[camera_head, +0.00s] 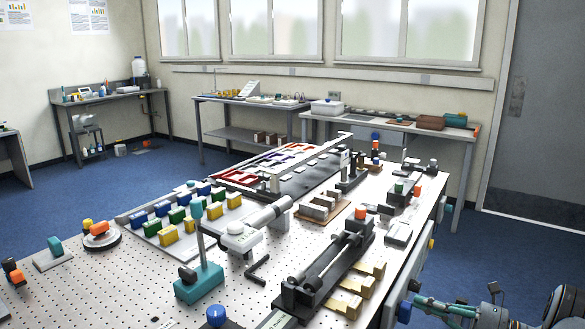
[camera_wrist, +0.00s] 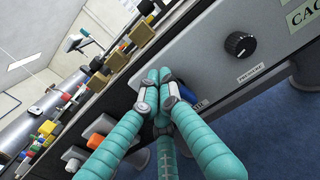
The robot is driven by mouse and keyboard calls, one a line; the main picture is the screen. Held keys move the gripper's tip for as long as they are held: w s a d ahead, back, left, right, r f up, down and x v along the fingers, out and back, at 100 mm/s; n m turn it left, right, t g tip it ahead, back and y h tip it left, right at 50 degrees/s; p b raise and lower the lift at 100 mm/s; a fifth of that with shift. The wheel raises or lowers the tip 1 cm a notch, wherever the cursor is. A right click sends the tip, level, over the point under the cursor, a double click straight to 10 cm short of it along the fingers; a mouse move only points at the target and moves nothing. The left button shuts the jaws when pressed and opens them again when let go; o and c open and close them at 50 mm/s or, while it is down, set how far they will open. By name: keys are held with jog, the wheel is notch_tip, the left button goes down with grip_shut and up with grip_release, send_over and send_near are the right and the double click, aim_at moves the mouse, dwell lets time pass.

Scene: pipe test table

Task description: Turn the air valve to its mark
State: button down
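In the wrist view a round black knob (camera_wrist: 239,45) with a pale pointer line sits on the grey table-side panel, above a small label (camera_wrist: 251,73) too small to read surely. A blue part (camera_wrist: 187,94) on the panel is mostly hidden behind my gripper's right finger. My gripper (camera_wrist: 158,74) has teal ribbed fingers with tips together, left of the knob and apart from it; nothing shows between them. In the head view my gripper (camera_head: 418,299) is at the lower right, beside a blue handle (camera_head: 404,311) on the table's side.
The perforated tabletop (camera_head: 120,285) carries a black rail fixture (camera_head: 322,268), brass-coloured blocks (camera_head: 348,304) and a teal stand (camera_head: 199,283). Blue floor (camera_head: 500,255) lies open to the right.

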jog(key=shift+s+a+f, duration=0.1)
jog(key=shift+s+a, duration=0.65)
jog(key=shift+a, duration=0.35)
jog(key=shift+a+f, duration=0.1)
jog(key=shift+a, duration=0.2)
jog(key=shift+s+d, duration=0.15)
jog(key=shift+d, duration=0.1)
jog(key=shift+d, duration=0.1)
jog(key=shift+s+r+p, duration=0.15)
jog(key=shift+r+p, duration=0.25)
jog(key=shift+p, duration=0.15)
jog(key=v, duration=0.5)
jog(key=shift+s+d+b, duration=0.25)
jog(key=shift+d+b, duration=0.05)
jog(key=shift+b, duration=0.05)
